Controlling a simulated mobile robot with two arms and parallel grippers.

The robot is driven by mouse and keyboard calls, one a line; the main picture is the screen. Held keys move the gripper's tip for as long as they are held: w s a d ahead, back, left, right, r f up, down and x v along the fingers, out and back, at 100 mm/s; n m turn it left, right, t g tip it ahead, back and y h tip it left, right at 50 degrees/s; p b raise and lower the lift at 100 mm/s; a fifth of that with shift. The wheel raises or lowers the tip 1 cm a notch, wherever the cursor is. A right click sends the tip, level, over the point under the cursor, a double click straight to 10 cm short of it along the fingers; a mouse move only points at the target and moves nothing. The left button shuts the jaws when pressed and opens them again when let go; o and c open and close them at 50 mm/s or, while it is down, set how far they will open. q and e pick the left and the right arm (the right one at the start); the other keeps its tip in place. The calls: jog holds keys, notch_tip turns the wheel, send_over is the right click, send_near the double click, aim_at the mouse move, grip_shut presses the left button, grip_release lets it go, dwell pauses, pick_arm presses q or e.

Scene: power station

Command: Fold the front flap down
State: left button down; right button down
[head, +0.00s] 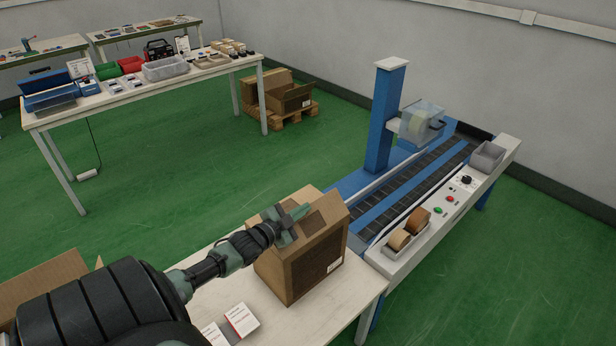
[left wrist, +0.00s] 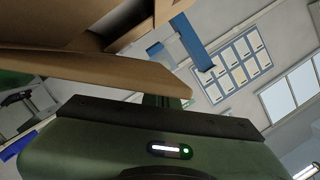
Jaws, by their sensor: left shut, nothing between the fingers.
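A brown cardboard box (head: 318,262) stands on the end of the pale table, by the conveyor. Its top flaps lean inward at a slant, and a small white label shows low on its right side. My left gripper (head: 291,222) is shut and empty, at the top of the box over its near-left side. It hides part of the flaps there. In the left wrist view a cardboard flap (left wrist: 110,74) lies across the view just beyond the gripper body, with the box (left wrist: 55,22) behind it. Whether the fingers touch the flap is not clear. My right gripper is not in view.
A blue taping conveyor (head: 385,120) with a control panel (head: 447,203) and tape rolls (head: 409,229) adjoins the box.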

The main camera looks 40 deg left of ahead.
pick_arm(q)
jog(key=a+f+n+b, duration=0.1)
jog(key=f+n+b, duration=0.1)
jog(key=a+f+n+h+b, duration=0.1)
jog(key=a+n+b, duration=0.1)
jog(key=shift+w+a+f+g+h, duration=0.15)
jog(key=shift+f+g+h, duration=0.15)
jog(key=shift+f+g, duration=0.1)
jog(key=shift+a+f+n+b, duration=0.2)
jog(key=shift+f+n+b, duration=0.1)
jog(key=shift+f+b, duration=0.25)
